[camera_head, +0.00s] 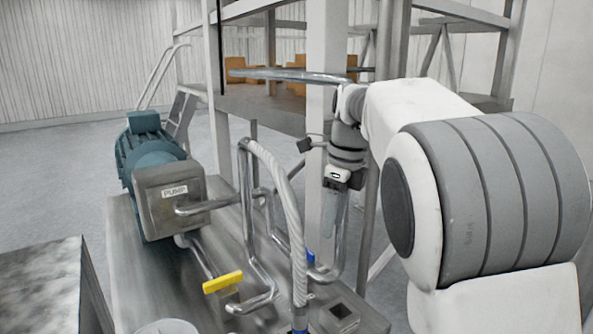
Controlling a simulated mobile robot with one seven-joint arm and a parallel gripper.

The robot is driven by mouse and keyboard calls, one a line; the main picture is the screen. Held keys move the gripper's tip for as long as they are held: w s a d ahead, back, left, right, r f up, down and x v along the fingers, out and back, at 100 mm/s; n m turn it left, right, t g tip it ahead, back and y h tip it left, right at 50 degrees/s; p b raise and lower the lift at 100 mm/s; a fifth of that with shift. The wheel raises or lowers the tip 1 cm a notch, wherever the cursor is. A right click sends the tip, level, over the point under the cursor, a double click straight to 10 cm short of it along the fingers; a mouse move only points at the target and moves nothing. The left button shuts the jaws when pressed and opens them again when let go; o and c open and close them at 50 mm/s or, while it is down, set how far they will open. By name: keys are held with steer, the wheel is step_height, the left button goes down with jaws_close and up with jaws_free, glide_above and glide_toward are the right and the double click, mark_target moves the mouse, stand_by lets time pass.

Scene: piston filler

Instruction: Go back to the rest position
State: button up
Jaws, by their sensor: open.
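My arm comes in from the right, and its dark wrist hangs down in front of a pale upright post. My gripper (333,222) is below the wrist and points down, seen nearly edge-on. It is open, and I see nothing held in it. It hangs near the bent steel pipes, above the right part of the skid; I cannot tell the exact gap to the pipes.
A teal motor with a box labelled PUMP (168,204) stands on a metal skid (140,290). A yellow valve handle (222,283), steel pipes (246,200) and a ribbed hose (294,215) rise left of my gripper. A platform frame (325,50) stands close behind. Open floor lies at left.

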steer(key=s+d+n+t+b, duration=0.1)
steer(key=s+d+n, duration=0.2)
steer(key=s+n, duration=0.35)
steer(key=s+d+n+t+b, duration=0.1)
steer(key=s+d+n, duration=0.1)
steer(key=s+n, duration=0.5)
steer(key=s+f+n+t, duration=0.1)
steer(key=s+f+n, duration=0.3)
steer(key=s+n, duration=0.1)
steer(key=s+d+f+n+t+h+b, duration=0.1)
steer(key=s+f+n, duration=0.3)
steer(key=s, duration=0.4)
steer(key=shift+s+d+f+n+t, duration=0.2)
steer(key=shift+d+f+n+t, duration=0.15)
steer(key=shift+n, duration=0.4)
steer(key=shift+a+r, duration=0.1)
steer(key=shift+a, duration=0.05)
